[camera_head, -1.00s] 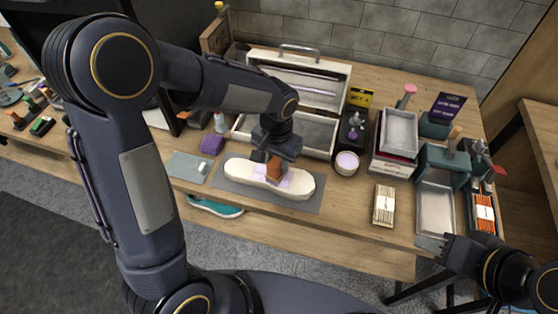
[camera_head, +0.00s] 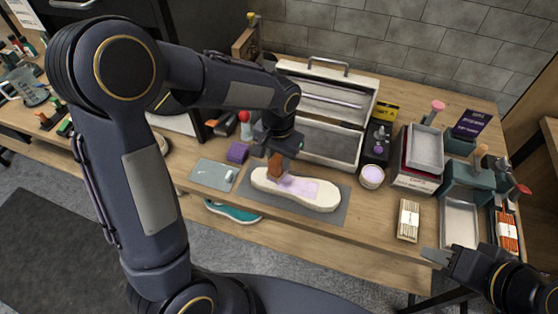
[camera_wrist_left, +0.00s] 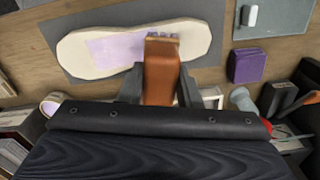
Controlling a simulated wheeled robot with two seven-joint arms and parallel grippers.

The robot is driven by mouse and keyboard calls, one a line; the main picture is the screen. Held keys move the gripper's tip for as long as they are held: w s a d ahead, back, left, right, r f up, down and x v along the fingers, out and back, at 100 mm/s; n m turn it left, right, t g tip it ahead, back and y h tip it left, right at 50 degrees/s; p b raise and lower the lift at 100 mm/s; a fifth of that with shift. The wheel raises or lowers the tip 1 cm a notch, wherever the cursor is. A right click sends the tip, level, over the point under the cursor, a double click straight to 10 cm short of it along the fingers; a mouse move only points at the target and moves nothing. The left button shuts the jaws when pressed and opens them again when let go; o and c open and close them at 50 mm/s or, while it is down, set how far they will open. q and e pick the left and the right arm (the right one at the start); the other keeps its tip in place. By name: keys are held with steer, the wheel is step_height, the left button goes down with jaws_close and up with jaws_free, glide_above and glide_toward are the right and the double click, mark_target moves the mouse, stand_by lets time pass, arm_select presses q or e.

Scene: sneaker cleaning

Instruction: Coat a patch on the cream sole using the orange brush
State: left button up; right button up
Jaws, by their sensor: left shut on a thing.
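The cream sole (camera_head: 322,202) lies flat on a grey mat (camera_head: 343,212) on the bench. A pale lilac patch (camera_head: 300,187) covers part of its upper face. My left gripper (camera_head: 276,152) is shut on the orange brush (camera_head: 275,166) above the left part of the sole. In the left wrist view the brush (camera_wrist_left: 160,75) has its bristle end at the sole (camera_wrist_left: 197,38), at the edge of the lilac patch (camera_wrist_left: 113,50); lilac shows on the bristles. My right gripper (camera_head: 440,257) is at the lower right, away from the sole; its jaw gap is unclear.
A small tub of lilac stuff (camera_head: 371,177) stands right of the sole. An open white toolbox (camera_head: 330,142) is behind it. A purple block (camera_head: 237,153) and a grey pad (camera_head: 213,174) lie to the left. A teal shoe (camera_head: 233,212) is below the bench top.

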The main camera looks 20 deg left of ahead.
arm_select(q)
steer(key=shift+d+r+p, duration=0.1)
steer(key=shift+r+p, duration=0.2)
steer(key=shift+r, duration=0.35)
steer(key=shift+r+p, duration=0.6)
steer(key=shift+r, duration=0.15)
steer(key=shift+r+p, duration=0.95)
steer(key=shift+r, duration=0.35)
